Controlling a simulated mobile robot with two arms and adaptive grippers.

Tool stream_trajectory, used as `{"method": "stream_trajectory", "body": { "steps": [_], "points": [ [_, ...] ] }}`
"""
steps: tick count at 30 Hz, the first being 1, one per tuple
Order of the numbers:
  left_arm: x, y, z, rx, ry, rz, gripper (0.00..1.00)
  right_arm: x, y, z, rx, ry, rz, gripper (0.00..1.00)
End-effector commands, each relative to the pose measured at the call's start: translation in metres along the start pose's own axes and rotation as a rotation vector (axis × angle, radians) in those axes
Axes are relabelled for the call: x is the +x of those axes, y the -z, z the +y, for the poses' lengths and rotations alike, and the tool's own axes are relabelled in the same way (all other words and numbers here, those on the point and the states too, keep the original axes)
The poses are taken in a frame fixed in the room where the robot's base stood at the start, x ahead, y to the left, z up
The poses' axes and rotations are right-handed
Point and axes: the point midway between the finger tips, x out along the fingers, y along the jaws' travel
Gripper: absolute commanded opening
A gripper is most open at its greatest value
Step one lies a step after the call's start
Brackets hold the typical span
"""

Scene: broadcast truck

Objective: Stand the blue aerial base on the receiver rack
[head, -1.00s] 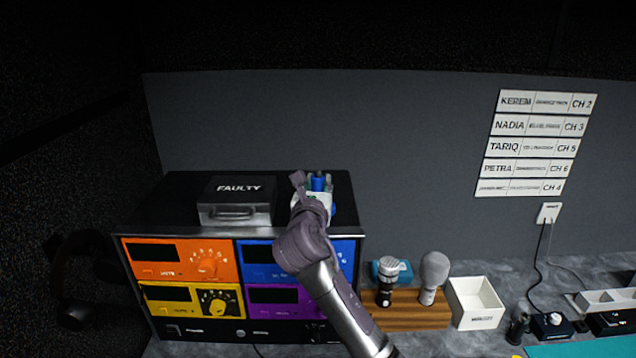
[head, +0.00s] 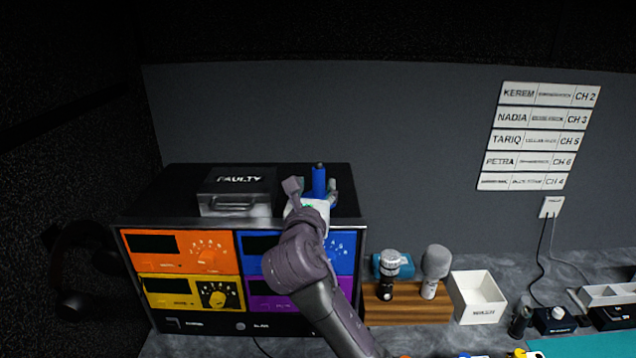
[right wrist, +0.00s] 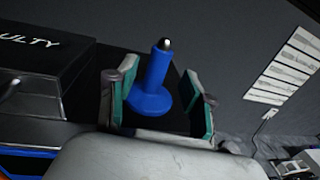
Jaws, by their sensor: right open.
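The blue aerial base (head: 319,180) stands upright on top of the black receiver rack (head: 180,180), near its right end. It also shows in the right wrist view (right wrist: 154,82), a blue post with a dark tip on a wide blue foot. My right gripper (head: 312,192) is open at the rack's top, in front of the base. In the right wrist view its two green-padded fingers (right wrist: 160,103) are spread either side of the foot, and I cannot tell whether they touch it. My left gripper is not in view.
A box marked FAULTY (head: 236,190) stands on the rack left of the base. The rack front holds orange, yellow, blue and purple receivers. To the right are a wooden stand (head: 408,308) with microphones and a white bin (head: 476,296). A grey wall (head: 400,150) rises behind.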

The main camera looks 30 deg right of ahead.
Motion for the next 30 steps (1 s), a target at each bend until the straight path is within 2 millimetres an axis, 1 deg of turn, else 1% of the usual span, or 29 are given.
{"method": "stream_trajectory", "body": {
  "steps": [1, 3, 6, 10, 15, 30],
  "points": [
    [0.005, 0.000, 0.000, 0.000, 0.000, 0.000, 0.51, -0.012, 0.002, 0.001, 0.003, -0.003, -0.002, 0.51],
    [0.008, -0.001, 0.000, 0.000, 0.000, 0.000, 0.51, -0.026, 0.002, 0.001, 0.002, -0.003, -0.001, 0.51],
    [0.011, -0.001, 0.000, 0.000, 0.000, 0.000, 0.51, -0.042, 0.002, 0.001, 0.002, -0.002, -0.001, 0.51],
    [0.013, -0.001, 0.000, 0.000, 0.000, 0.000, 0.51, -0.054, 0.001, 0.001, 0.001, -0.001, -0.001, 0.51],
    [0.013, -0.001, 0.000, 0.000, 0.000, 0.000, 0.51, -0.059, 0.000, 0.000, 0.001, 0.000, 0.000, 0.51],
    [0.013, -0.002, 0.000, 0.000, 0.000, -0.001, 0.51, -0.059, 0.000, 0.000, 0.000, 0.001, 0.000, 0.51]
  ]
}}
